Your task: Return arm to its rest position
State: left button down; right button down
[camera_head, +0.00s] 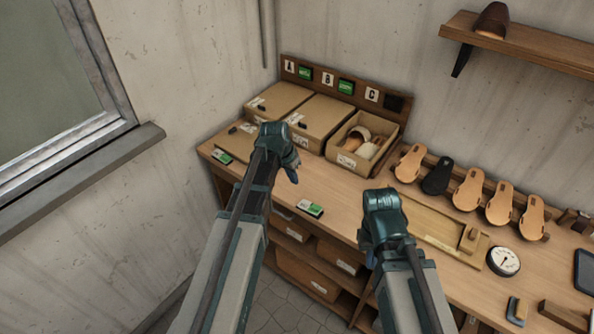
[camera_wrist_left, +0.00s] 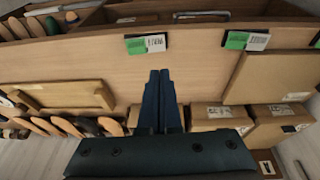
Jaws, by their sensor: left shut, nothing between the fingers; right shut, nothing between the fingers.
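My left gripper (camera_head: 292,174) is shut and empty above the bench, in front of the cardboard boxes. In the left wrist view its two dark blue fingers (camera_wrist_left: 160,82) lie together over bare wood, with nothing between them. My right gripper (camera_head: 368,256) is shut and empty near the bench's front edge, left of the wooden tray. It is partly hidden behind its own wrist. Both arms reach forward over the bench from the bottom of the head view.
The wooden bench (camera_head: 336,193) carries two closed boxes (camera_head: 318,116), an open box (camera_head: 345,157), a tray (camera_head: 428,222), a row of sandal soles (camera_head: 468,190) and a round gauge (camera_head: 503,261). A green-and-white tag (camera_head: 310,209) lies near the front edge. A wall shelf (camera_head: 520,42) is at upper right.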

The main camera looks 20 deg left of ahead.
pick_arm(q)
jog(key=s+d+f+g+y+b, duration=0.1)
jog(key=s+d+f+b, duration=0.2)
jog(key=s+d, duration=0.2)
jog(key=s+d+f+g+y+b, duration=0.1)
jog(key=s+d+f+b, duration=0.2)
jog(key=s, duration=0.6)
jog(key=s+d+f+g+y+b, duration=0.1)
jog(key=s+d+f+b, duration=0.2)
jog(key=s+d, duration=0.4)
jog(key=shift+s+d+f+b, duration=0.2)
jog(key=shift+s+f+b, duration=0.15)
jog(key=shift+f, duration=0.45)
jog(key=shift+w, duration=0.1)
